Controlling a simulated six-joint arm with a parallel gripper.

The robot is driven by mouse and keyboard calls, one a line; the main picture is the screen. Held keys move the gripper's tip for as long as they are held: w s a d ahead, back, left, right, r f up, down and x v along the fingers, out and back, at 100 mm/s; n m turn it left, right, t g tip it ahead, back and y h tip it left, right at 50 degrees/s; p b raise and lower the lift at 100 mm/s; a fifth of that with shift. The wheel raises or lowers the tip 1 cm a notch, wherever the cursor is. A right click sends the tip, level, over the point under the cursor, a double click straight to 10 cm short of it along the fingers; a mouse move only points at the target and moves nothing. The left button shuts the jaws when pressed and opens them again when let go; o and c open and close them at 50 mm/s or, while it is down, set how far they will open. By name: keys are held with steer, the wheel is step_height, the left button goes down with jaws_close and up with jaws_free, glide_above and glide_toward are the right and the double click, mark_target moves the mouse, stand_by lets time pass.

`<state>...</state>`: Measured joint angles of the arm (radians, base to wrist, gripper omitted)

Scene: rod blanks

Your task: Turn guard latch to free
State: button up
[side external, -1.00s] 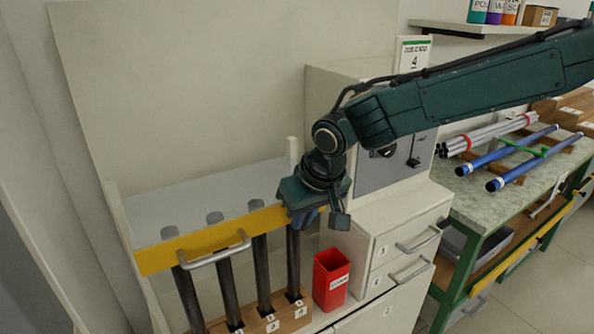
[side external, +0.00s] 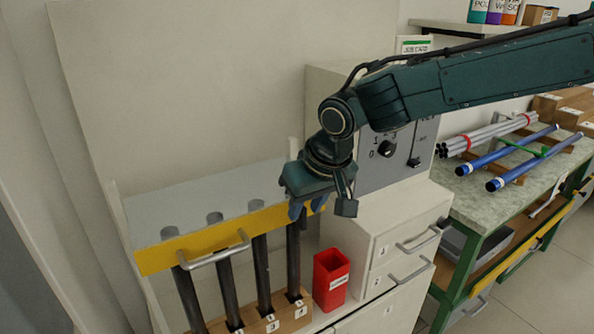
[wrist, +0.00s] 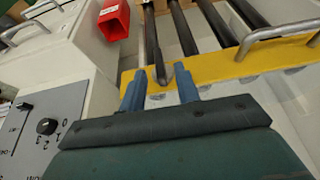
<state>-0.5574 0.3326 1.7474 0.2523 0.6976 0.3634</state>
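The yellow guard bar (side external: 215,238) with its grey handle (side external: 218,250) runs across the front of the rod rack. It also shows in the wrist view (wrist: 235,70). My gripper (side external: 307,211) is above the bar's right end in the side view. In the wrist view my gripper (wrist: 160,78) has its two blue fingers apart, with a clear gap. A small dark grey piece (wrist: 163,76) shows in that gap against the yellow bar. It may be the guard latch, but I cannot tell it surely from a rod end. No contact with the fingers is visible.
Dark rods (side external: 262,270) stand in a wooden block (side external: 275,318) below the bar. A red bin (side external: 331,279) stands just right of the rack. A white cabinet with a grey dial panel (side external: 400,160) is right of my gripper. Blue rods (side external: 508,150) lie on the bench beyond.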

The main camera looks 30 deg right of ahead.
steer(key=v, duration=1.1)
steer(key=shift+w, duration=0.1)
steer(key=s+d+r, duration=0.2)
steer(key=s+d, duration=0.8)
steer(key=d, duration=0.5)
steer(key=s+d+f, duration=0.3)
steer(key=s, duration=0.3)
steer(key=s+d+f+t, duration=0.1)
steer(key=s+d+f, duration=0.2)
steer(key=s, duration=0.4)
steer(key=shift+s+d+f, duration=0.15)
steer(key=shift+s+d, duration=0.05)
steer(key=shift+d, duration=0.15)
